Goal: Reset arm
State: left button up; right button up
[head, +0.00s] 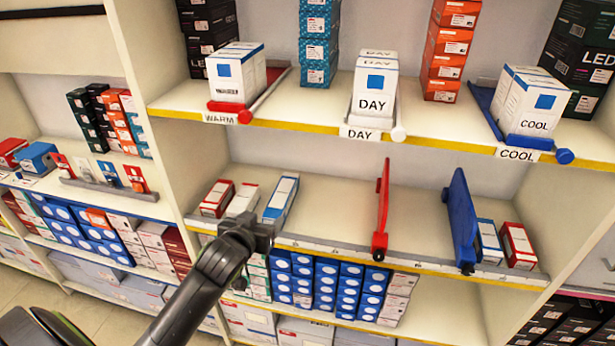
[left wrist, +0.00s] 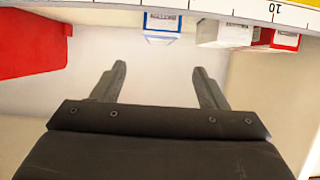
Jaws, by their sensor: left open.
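My left gripper (head: 250,230) is at the front edge of the middle shelf (head: 335,213), at its left part. It is just below the blue-and-white box (head: 281,199) in the picture. In the left wrist view, the two fingers of the left gripper (left wrist: 160,75) stand apart with nothing between them. The blue-and-white box (left wrist: 162,25) is seen beyond the fingers, near the top edge. I cannot tell whether the gripper touches the shelf edge. My right gripper is in neither view.
A red divider (head: 381,212) and a blue divider (head: 461,220) stand on the middle shelf, with bare shelf between them. A white box (head: 243,200) and a red box (head: 217,198) lie left of the gripper. The upper shelf (head: 320,105) holds boxes behind WARM, DAY and COOL labels.

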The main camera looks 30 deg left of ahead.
pick_arm(q)
jog(key=s+d+f+m+g, duration=0.1)
jog(key=s+d+f+g, duration=0.2)
jog(key=s, duration=0.6)
jog(key=s+d+f+g+h, duration=0.1)
jog(key=s+f+g, duration=0.2)
jog(key=s+f, duration=0.5)
jog(key=s+d+f+m+g, duration=0.1)
jog(key=s+f+g, duration=0.15)
jog(key=s, duration=0.85)
notch_tip(320, 180, down, 22)
jog(key=a+g, duration=0.1)
jog(key=g, duration=0.1)
jog(key=s+d+f+g+h, duration=0.1)
jog(key=s+f, duration=1.4)
jog(key=f, duration=0.2)
jog(key=shift+f, duration=0.15)
